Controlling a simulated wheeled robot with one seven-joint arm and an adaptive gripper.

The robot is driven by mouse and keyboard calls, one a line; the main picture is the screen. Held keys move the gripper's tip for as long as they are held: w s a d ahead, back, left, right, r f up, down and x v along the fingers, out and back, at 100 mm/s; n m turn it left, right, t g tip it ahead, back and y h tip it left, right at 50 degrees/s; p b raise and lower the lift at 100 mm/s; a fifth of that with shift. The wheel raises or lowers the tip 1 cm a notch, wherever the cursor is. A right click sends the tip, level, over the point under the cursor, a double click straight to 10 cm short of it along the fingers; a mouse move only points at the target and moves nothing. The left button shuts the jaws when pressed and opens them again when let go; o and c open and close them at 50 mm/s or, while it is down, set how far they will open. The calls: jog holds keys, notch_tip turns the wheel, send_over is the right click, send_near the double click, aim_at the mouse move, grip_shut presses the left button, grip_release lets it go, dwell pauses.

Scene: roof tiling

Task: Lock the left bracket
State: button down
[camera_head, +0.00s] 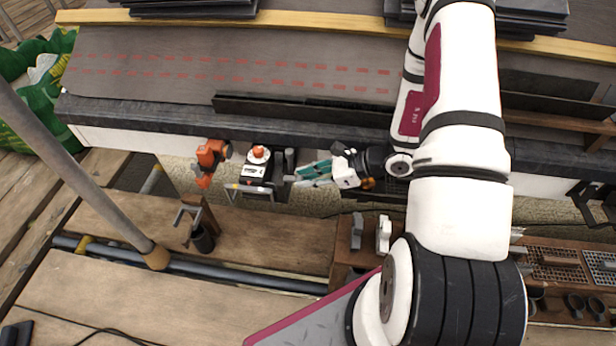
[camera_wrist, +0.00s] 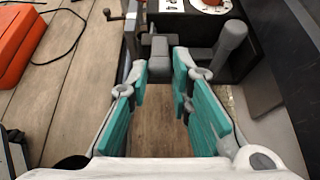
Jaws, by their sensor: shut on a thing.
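My gripper (camera_head: 297,176) has teal finger pads and reaches left along the gutter-side edge of the roof. In the wrist view my gripper (camera_wrist: 166,68) is closed in on a small grey part (camera_wrist: 160,68) between its fingertips; the pads stay apart with wood visible below. Just beyond is a dark unit with a white label and an orange knob (camera_head: 259,153), with a pale metal frame (camera_head: 248,190) on its near side. A grey upright cylinder (camera_wrist: 231,42) stands to the right of the fingertips. I cannot tell for certain which part is the left bracket's lock.
An orange tool (camera_head: 210,157) hangs left of the unit, above a crank clamp (camera_head: 187,217). A slanted grey pole (camera_head: 75,165) stands at left. Dark tiles (camera_head: 195,8) lie on the roof. Wooden planks (camera_head: 180,300) below are mostly clear. A tool shelf (camera_head: 570,268) is at right.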

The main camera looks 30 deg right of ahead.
jog(key=c, duration=1.4)
grip_release()
jog(key=shift+c, duration=0.2)
jog(key=v, duration=1.2)
jog(key=shift+f, duration=0.1)
